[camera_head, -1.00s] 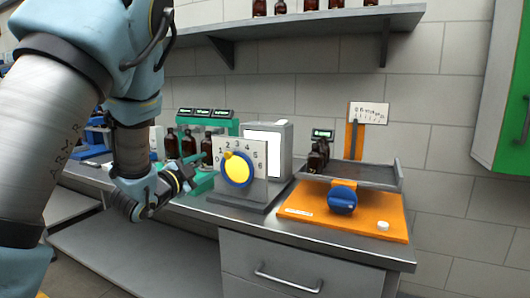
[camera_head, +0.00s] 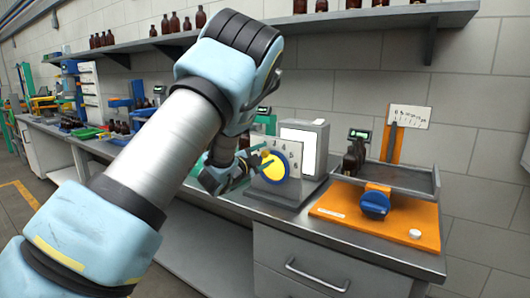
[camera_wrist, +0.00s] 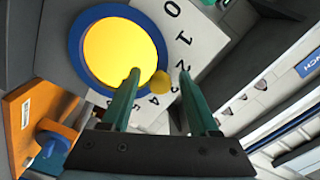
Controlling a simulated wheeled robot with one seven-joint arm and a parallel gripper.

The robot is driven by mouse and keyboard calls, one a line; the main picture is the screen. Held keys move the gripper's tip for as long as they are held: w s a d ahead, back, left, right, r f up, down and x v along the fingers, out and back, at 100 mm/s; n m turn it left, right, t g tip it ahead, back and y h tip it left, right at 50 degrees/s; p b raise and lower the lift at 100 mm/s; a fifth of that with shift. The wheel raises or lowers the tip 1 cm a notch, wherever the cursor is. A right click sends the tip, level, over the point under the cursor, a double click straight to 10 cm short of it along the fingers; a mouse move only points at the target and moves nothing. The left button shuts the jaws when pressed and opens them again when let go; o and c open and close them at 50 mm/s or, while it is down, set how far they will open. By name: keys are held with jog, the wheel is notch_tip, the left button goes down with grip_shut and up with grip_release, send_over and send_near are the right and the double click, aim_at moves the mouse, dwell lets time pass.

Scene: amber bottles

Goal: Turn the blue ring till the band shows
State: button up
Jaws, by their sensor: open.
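The blue ring (camera_head: 288,163) surrounds a yellow disc (camera_head: 274,166) on an upright grey-white plate with a number scale. The ring also shows in the wrist view (camera_wrist: 73,50), around the large yellow disc (camera_wrist: 112,50). A small yellow knob (camera_wrist: 161,83) stands at the ring's edge by the numbers. My gripper (camera_head: 260,158) is at the dial's left front in the head view. In the wrist view its two green fingers (camera_wrist: 159,75) are open, one on each side of the knob; contact cannot be told. No band can be made out.
An orange board (camera_head: 400,226) with a blue knob (camera_head: 375,204) lies right of the dial. A white-fronted box (camera_head: 303,148) stands behind the dial. Amber bottles (camera_head: 355,156) stand on the bench at right, and several more on the wall shelf. My arm hides much of the bench.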

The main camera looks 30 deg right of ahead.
jog(key=shift+d, duration=0.1)
jog(key=shift+c, duration=0.3)
grip_shut()
